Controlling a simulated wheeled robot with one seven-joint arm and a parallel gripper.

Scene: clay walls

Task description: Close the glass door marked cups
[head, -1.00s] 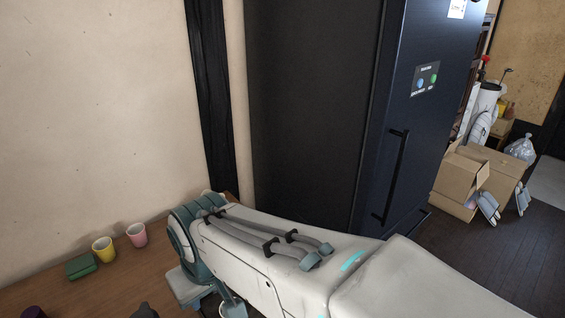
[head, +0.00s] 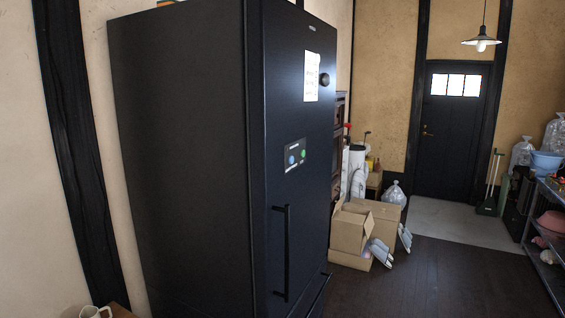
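No glass door marked cups shows in the head view. My gripper and arm are out of the picture, so whether the gripper is open or shut is not shown.
A tall dark fridge (head: 190,150) with a vertical handle (head: 285,253) stands close on the left. Open cardboard boxes (head: 352,228) stand on the floor beyond it. A dark door (head: 452,140) is at the back, and a shelf (head: 556,270) lines the right. Dark floor (head: 435,275) between is free.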

